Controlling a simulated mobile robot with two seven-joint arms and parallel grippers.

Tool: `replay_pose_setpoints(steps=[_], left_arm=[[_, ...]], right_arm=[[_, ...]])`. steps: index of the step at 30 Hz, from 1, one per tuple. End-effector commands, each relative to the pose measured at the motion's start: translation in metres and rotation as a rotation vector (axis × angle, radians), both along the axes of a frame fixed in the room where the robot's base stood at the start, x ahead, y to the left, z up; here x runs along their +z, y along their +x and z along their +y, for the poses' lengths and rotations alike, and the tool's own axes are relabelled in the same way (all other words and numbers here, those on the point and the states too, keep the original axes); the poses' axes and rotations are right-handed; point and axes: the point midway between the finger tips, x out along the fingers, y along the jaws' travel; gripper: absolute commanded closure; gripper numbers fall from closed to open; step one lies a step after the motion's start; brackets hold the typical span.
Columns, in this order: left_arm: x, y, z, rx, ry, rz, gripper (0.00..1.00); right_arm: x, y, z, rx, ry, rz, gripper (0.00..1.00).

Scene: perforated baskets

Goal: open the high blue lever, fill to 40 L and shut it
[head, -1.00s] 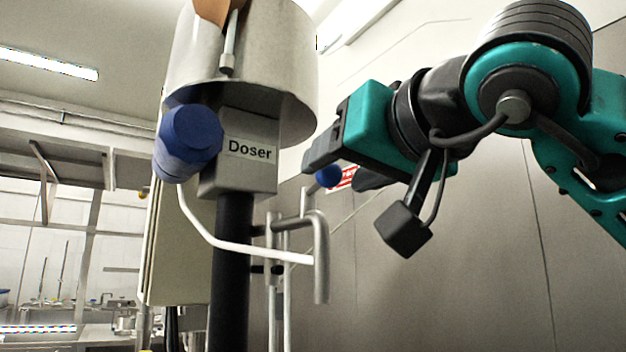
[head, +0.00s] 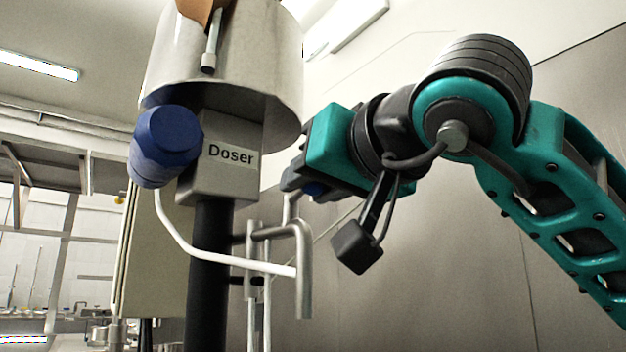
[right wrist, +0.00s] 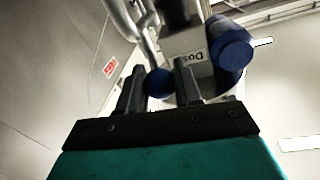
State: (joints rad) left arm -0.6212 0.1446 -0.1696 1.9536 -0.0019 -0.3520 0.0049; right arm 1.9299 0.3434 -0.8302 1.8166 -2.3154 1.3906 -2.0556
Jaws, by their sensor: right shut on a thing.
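The blue lever's round knob (head: 313,188) is partly hidden by my right gripper (head: 296,178), right of the grey box labelled "Doser" (head: 228,180). In the right wrist view the blue knob (right wrist: 159,83) sits between the two black fingers of the right gripper (right wrist: 159,78), which is shut on it. The lever's rod is mostly hidden. The pale doser tank (head: 225,75) stands above the box. No litre reading is visible. My left gripper is not in view.
A large blue cylindrical part (head: 165,145) projects from the box's left side. A white tube (head: 215,255) curves towards a bent metal pipe (head: 303,265) below the gripper. A black post (head: 208,275) carries the box. A grey wall (head: 440,270) stands behind.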

Motion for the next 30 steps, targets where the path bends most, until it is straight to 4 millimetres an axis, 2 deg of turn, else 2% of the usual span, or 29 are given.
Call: replay_pose_setpoints(steps=[1, 7, 20, 30], left_arm=[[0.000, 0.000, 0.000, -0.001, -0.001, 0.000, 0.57], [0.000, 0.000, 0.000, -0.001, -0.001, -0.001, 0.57], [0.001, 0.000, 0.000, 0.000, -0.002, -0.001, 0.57], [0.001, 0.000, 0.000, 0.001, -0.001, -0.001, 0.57]], right_arm=[[0.000, 0.000, 0.000, 0.000, 0.000, 0.000, 0.82], [0.000, 0.000, 0.000, 0.000, 0.000, 0.000, 1.00], [0.001, -0.001, 0.001, -0.016, 0.000, -0.002, 1.00], [0.002, -0.005, 0.013, -0.176, -0.001, -0.007, 1.00]])
